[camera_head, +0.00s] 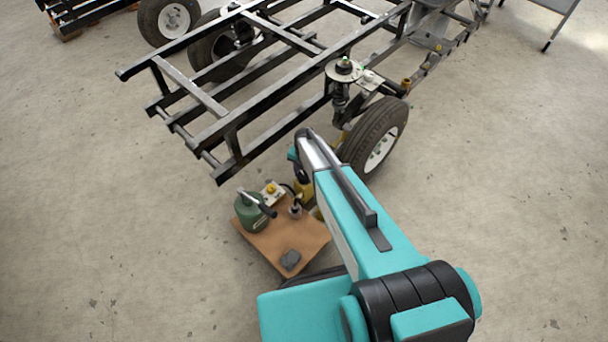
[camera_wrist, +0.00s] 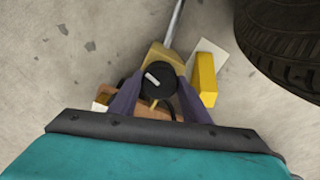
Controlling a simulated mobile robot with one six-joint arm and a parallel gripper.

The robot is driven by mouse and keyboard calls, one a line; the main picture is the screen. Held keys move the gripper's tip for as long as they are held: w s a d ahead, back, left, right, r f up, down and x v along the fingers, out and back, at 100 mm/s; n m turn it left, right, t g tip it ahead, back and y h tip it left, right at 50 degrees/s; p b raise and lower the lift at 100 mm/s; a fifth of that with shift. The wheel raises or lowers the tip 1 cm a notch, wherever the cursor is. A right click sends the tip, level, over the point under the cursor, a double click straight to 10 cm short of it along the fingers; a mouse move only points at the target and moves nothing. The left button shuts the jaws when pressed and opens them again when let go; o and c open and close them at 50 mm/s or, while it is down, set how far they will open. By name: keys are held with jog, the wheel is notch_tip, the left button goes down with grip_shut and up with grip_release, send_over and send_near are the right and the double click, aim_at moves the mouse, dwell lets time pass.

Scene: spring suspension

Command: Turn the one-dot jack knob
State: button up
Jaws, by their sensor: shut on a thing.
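In the wrist view a round black knob (camera_wrist: 154,86) with one short pale mark on top sits on a tan-yellow jack body (camera_wrist: 158,56). My gripper (camera_wrist: 157,92) has its two dark fingers shut on the knob, one on each side. I cannot make out a dot count. In the head view my gripper is mostly hidden behind my arm, near the yellow jack parts (camera_head: 304,190) between the wheel and the brown board.
A black tyre (camera_wrist: 285,40) stands close at the upper right of the wrist view; its wheel (camera_head: 376,140) carries the black trailer frame (camera_head: 275,85). A yellow block (camera_wrist: 204,78) lies beside the jack. A brown board (camera_head: 283,240) holds a green canister (camera_head: 250,213). Concrete floor around is open.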

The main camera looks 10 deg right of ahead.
aim_at(304, 175)
jog(key=o, duration=1)
jog(key=shift+o, duration=0.2)
jog(key=shift+r, duration=0.1)
notch_tip(304, 175, up, 14)
jog(key=p, duration=0.1)
jog(key=shift+f, duration=0.2)
